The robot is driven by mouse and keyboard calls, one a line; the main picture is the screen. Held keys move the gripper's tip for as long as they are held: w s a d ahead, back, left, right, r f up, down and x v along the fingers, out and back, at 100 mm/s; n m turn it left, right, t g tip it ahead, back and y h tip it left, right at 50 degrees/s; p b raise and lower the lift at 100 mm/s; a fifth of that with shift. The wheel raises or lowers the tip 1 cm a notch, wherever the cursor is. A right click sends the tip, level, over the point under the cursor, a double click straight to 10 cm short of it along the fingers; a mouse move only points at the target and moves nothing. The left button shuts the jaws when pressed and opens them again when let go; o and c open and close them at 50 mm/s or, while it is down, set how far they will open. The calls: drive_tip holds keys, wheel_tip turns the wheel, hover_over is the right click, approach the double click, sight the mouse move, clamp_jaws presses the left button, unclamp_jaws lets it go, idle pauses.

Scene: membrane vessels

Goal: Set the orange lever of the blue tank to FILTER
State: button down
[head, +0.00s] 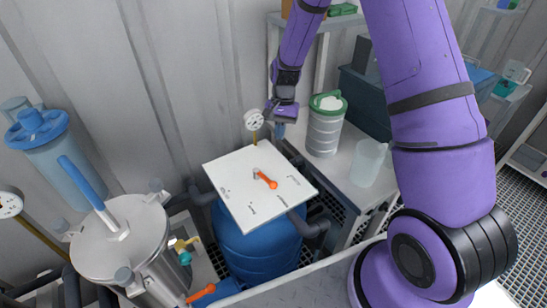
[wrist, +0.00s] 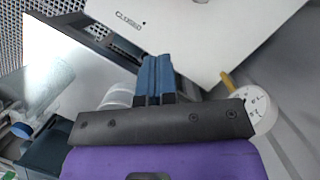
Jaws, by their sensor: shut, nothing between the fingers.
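The blue tank (head: 258,248) stands in the middle of the head view, under a square white plate (head: 225,178). The orange lever (head: 266,180) sits near the middle of that plate, its orange end pointing to the lower right. Small labels on the plate are too small to read in the head view. In the wrist view the plate (wrist: 205,30) shows the word "CLOSED"; the lever is out of that view. My gripper (head: 280,130) is behind and above the plate's far right edge, apart from the lever. Its blue fingers (wrist: 154,65) are shut and empty.
A pressure gauge (head: 254,119) stands close by my gripper, behind the plate. A bench at right holds a green-lidded canister (head: 325,125) and a clear beaker (head: 368,162). A steel vessel (head: 125,240) with a blue handle stands at left. Space above the plate is clear.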

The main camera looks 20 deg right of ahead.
sight(265, 178)
drive_tip(key=x, duration=0.9)
drive_tip(key=shift+f, duration=0.25)
drive_tip(key=s+a, duration=0.2)
drive_tip(key=shift+s+f, duration=0.3)
drive_tip(key=shift+f, duration=0.1)
drive_tip(key=shift+s+a+f, duration=0.1)
drive_tip(key=shift+s+a, duration=0.1)
drive_tip(key=shift+s, duration=0.2)
drive_tip(key=shift+a, duration=0.1)
drive_tip(key=shift+s+a+m, duration=0.1)
drive_tip(key=shift+m, duration=0.3)
